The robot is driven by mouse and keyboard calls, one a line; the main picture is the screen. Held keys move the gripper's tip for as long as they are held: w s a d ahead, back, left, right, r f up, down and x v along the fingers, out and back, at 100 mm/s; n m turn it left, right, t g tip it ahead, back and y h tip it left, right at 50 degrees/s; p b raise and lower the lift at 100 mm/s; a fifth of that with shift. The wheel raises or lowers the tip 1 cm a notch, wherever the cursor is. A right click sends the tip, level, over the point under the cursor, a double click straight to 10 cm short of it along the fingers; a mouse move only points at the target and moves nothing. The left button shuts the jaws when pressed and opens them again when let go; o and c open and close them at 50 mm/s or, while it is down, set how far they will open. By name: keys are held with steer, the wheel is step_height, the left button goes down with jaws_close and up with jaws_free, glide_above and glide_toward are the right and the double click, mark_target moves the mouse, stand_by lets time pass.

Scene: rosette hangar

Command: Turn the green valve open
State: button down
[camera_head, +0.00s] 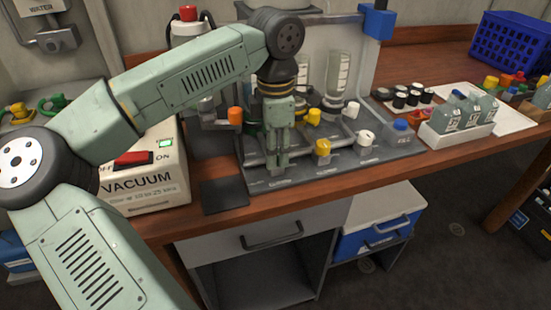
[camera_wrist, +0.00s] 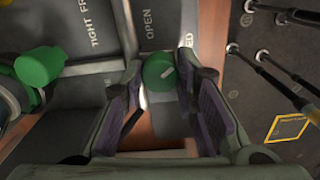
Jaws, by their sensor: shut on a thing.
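My gripper (camera_head: 277,168) points straight down over the grey valve board (camera_head: 345,168) on the bench. In the wrist view my gripper (camera_wrist: 160,84) has its fingers on either side of a round green valve knob (camera_wrist: 158,70) with a small pale mark on top. It is shut on this knob. The word OPEN is printed on the board beside it. A second green knob (camera_wrist: 38,66) is at the left, near the words TIGHT FR, which are cut off. In the head view my gripper and arm hide the held knob.
Yellow knobs (camera_head: 323,147), white knobs (camera_head: 365,138) and an orange knob (camera_head: 235,115) stand close around my gripper. The vacuum box (camera_head: 150,180) is at the left. A white tray of bottles (camera_head: 457,133) and a blue crate (camera_head: 510,42) are at the right.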

steer(key=n+b, duration=0.3)
steer(key=n, duration=0.2)
steer(key=shift+f+n, duration=0.1)
steer(key=shift+n, duration=0.2)
steer(key=shift+n+b, duration=0.8)
steer(key=shift+n, duration=1.4)
steer(key=c, duration=1.2)
jaws_free()
steer(key=shift+c, duration=0.2)
step_height(320, 180, up, 12)
